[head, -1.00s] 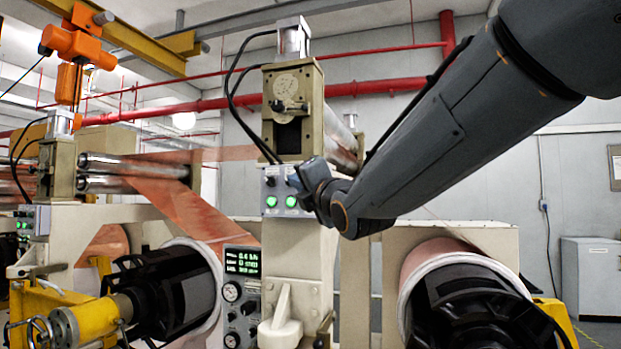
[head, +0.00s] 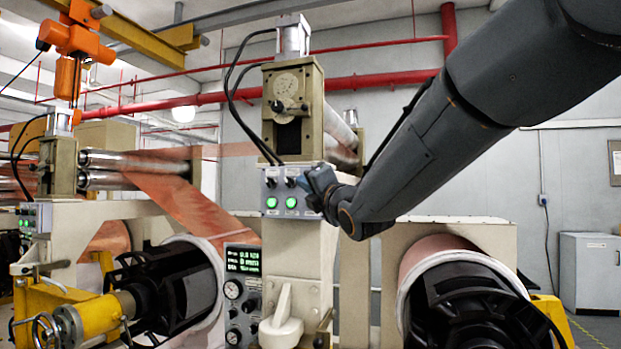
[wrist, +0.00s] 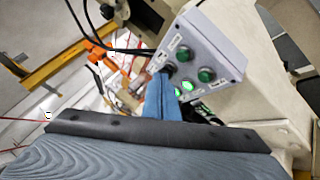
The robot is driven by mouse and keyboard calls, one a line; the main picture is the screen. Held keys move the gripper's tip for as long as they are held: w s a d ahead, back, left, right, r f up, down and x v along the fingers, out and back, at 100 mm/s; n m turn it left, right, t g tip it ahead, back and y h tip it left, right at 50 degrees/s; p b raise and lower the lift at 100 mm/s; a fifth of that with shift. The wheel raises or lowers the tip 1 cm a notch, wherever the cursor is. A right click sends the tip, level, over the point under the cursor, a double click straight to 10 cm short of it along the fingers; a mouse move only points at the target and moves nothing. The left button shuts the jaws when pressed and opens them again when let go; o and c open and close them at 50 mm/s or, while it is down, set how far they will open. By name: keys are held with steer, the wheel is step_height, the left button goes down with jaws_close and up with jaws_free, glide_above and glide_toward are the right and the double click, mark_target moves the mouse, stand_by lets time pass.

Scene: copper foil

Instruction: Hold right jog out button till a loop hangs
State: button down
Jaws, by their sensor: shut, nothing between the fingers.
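My gripper (head: 318,178) is shut and empty at the right edge of the grey control panel (head: 281,206). The panel carries two dark knobs on top and two lit green buttons below. The right knob (head: 291,182) shows clear of the fingers in the head view. In the wrist view, the blue fingers (wrist: 160,95) reach toward the panel (wrist: 215,45), overlapping its lower left part; I cannot tell whether they touch it. The right copper roll (head: 425,255) sits on a black core. No hanging foil loop is visible there; my arm hides part of the space above.
A copper foil strip (head: 180,195) runs from the left rollers (head: 130,160) down to the left roll. A small readout (head: 243,259) with green text, gauges and a white lever (head: 281,320) sit below the panel. A grey cabinet (head: 590,270) stands far right.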

steer(key=shift+w+d+b, duration=0.25)
steer(key=shift+w, duration=0.5)
steer(key=shift+w+d+b, duration=0.25)
steer(key=shift+w, duration=0.45)
steer(key=shift+w, duration=0.1)
stand_by(0.9)
steer(key=shift+w+d+b, duration=0.15)
steer(key=shift+w+b, duration=0.15)
steer(key=shift+b, duration=0.2)
steer(key=shift+w+d, duration=0.15)
steer(key=shift+w, duration=0.25)
stand_by(2.4)
steer(key=shift+s+b, duration=0.15)
steer(key=shift+b, duration=0.3)
steer(key=shift+s+a+b, duration=0.3)
steer(key=shift+s+b, duration=0.3)
steer(key=shift+s, duration=0.05)
steer(key=shift+s+a+b, duration=0.3)
steer(key=shift+s+b, duration=0.3)
steer(key=shift+s, duration=0.2)
steer(key=shift+s+a+b, duration=0.25)
steer(key=shift+s+b, duration=0.3)
steer(key=shift+s, duration=0.25)
steer(key=shift+s+a+b, duration=0.3)
steer(key=shift+s+b, duration=0.3)
steer(key=shift+s, duration=0.2)
